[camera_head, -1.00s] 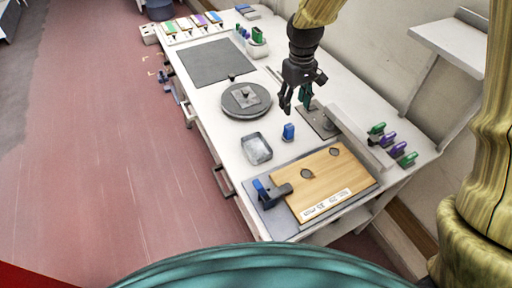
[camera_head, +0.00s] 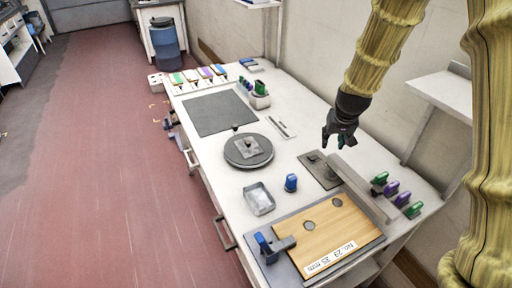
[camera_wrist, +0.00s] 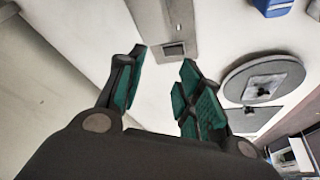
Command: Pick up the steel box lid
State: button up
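An open, shallow steel box (camera_head: 259,198) stands near the front edge of the white bench. I cannot tell for sure which piece is its lid. A small grey square piece (camera_head: 247,147) lies on the round grey disc (camera_head: 262,158). A grey plate (camera_head: 318,176) with small raised parts lies right of the disc. My gripper (camera_head: 340,141) is open and empty, above the bench near that plate. In the wrist view, its teal-padded fingers (camera_wrist: 158,95) are apart with nothing between them; the disc (camera_wrist: 238,85) is to their right.
A wooden board (camera_head: 325,236) with a blue clamp (camera_head: 268,246) lies at the near end. A blue item (camera_head: 291,182) stands beside the steel box. Several coloured clamps (camera_head: 397,194) line the right edge. A wall shelf (camera_head: 445,92) juts over the bench. A dark mat (camera_head: 212,113) lies bare beyond the disc.

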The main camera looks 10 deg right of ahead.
aim_at(248, 146)
jog(key=u, duration=2.45)
jog(key=k, duration=0.95)
jog(key=z, duration=1.35)
jog(key=i, duration=0.5)
